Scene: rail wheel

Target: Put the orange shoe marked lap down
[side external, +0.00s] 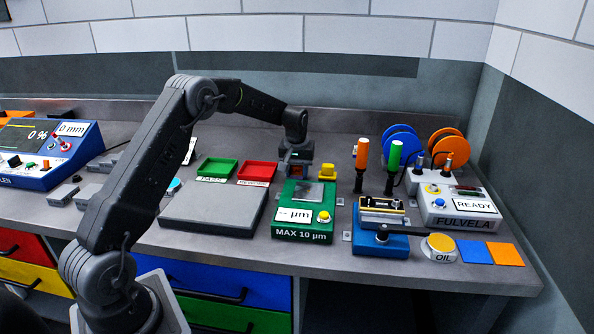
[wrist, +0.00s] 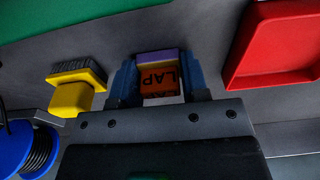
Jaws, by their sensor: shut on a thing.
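My gripper (wrist: 158,85) is shut on the orange shoe (wrist: 158,80), with its blue fingers on either side of it. The shoe's orange face reads LAP, upside down in the wrist view, and a purple strip runs along its far edge. In the side view my gripper (side external: 298,168) is low over the bench, behind the green gauge marked MAX 10 µm (side external: 301,233) and between the red tray and a yellow block. The shoe is mostly hidden there. I cannot tell whether it touches the bench.
The red tray (side external: 257,172) is close on the left, beside a green tray (side external: 217,168). The yellow block (side external: 327,172) is close on the right; in the wrist view it has a dark ribbed top (wrist: 78,72). A grey plate (side external: 212,207) lies in front of the trays. Upright handles (side external: 394,155) stand further right.

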